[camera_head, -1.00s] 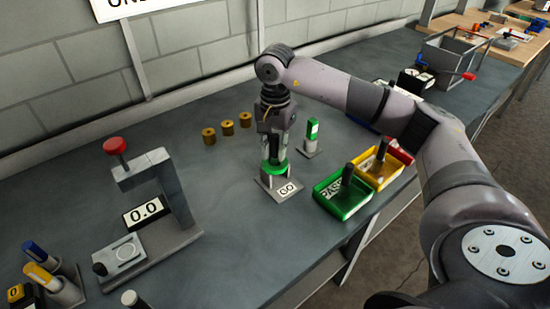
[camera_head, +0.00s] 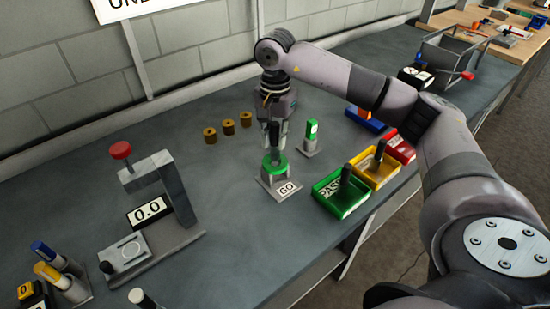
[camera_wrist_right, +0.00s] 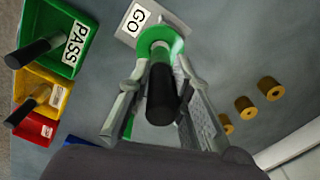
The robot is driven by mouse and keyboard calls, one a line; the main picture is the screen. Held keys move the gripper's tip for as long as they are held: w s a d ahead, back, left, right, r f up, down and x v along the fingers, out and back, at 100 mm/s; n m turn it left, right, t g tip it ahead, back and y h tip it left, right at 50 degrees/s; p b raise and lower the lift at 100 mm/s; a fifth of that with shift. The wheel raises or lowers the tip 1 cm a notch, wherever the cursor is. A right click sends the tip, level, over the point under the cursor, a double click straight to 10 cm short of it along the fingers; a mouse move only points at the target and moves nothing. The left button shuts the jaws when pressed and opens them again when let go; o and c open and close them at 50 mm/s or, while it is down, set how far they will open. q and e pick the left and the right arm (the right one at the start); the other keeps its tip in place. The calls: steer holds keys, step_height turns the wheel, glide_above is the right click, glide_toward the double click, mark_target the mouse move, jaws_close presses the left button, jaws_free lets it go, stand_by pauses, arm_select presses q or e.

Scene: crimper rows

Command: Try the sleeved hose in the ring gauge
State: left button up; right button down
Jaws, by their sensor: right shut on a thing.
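The ring gauge is a green ring (camera_head: 275,168) on a grey stand with a GO label. It also shows at the top of the right wrist view (camera_wrist_right: 158,33). My right gripper (camera_head: 274,146) is above the ring, pointing down, with its fingers shut on the black hose (camera_wrist_right: 162,96). The hose stands between the fingertips, lined up with the ring in the wrist view. I cannot tell whether its lower end is inside the ring or just above it. My left gripper is not in view.
Green (camera_head: 340,197), yellow (camera_head: 382,176) and red (camera_head: 404,150) trays stand right of the gauge; the green and yellow ones hold dark hoses. A green-topped block (camera_head: 311,137) stands close behind. Brass rings lie at the back. A press (camera_head: 160,190) stands left.

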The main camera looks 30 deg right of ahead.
mark_target(275, 124)
steer(key=shift+r+p, duration=1.15)
steer(key=shift+r, duration=0.85)
